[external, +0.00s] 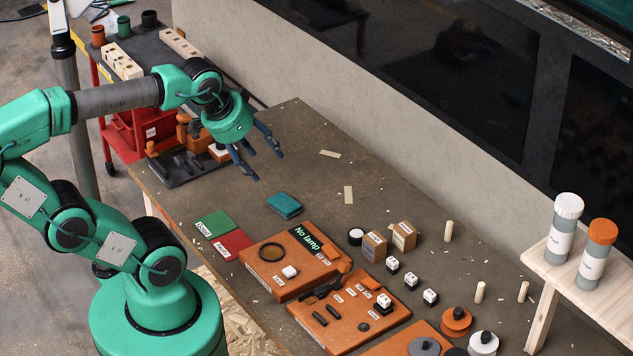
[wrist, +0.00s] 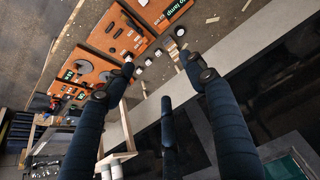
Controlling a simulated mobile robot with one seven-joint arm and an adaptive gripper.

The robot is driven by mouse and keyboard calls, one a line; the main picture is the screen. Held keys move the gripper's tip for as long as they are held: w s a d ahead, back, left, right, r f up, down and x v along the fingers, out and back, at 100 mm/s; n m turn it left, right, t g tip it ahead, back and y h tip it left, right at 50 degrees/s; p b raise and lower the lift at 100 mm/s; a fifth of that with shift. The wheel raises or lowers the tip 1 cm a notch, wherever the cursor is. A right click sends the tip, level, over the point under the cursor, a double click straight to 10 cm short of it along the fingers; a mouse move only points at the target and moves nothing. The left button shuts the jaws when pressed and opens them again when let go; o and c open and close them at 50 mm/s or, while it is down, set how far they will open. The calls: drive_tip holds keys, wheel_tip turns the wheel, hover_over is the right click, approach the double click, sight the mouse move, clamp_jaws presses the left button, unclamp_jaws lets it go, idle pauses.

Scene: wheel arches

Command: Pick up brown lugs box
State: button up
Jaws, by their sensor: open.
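Two small brown cardboard boxes stand side by side on the table in the external view, a left one (external: 374,245) and a right one (external: 404,236). Each has a pale label too small to read, so I cannot tell which is the lugs box. My gripper (external: 262,158) is open and empty, above the table's far left part, up and left of the boxes and well apart from them. In the wrist view my gripper's spread fingers (wrist: 160,75) point toward the table; the boxes are small and unclear there.
A teal pad (external: 284,205) lies between my gripper and the orange boards. An orange "No lamp" board (external: 285,275) and another orange board (external: 345,318) lie left of and below the boxes. A black-and-white round piece (external: 355,236) is close to the left box. White-and-black cubes (external: 392,264) stand nearby.

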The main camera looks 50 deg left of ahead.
drive_tip(key=g+p, duration=0.2)
drive_tip(key=g, duration=0.4)
hover_over(376, 237)
wheel_tip(376, 237, down, 31)
drive_tip(key=shift+f+b, duration=0.75)
drive_tip(key=shift+f, duration=3.45)
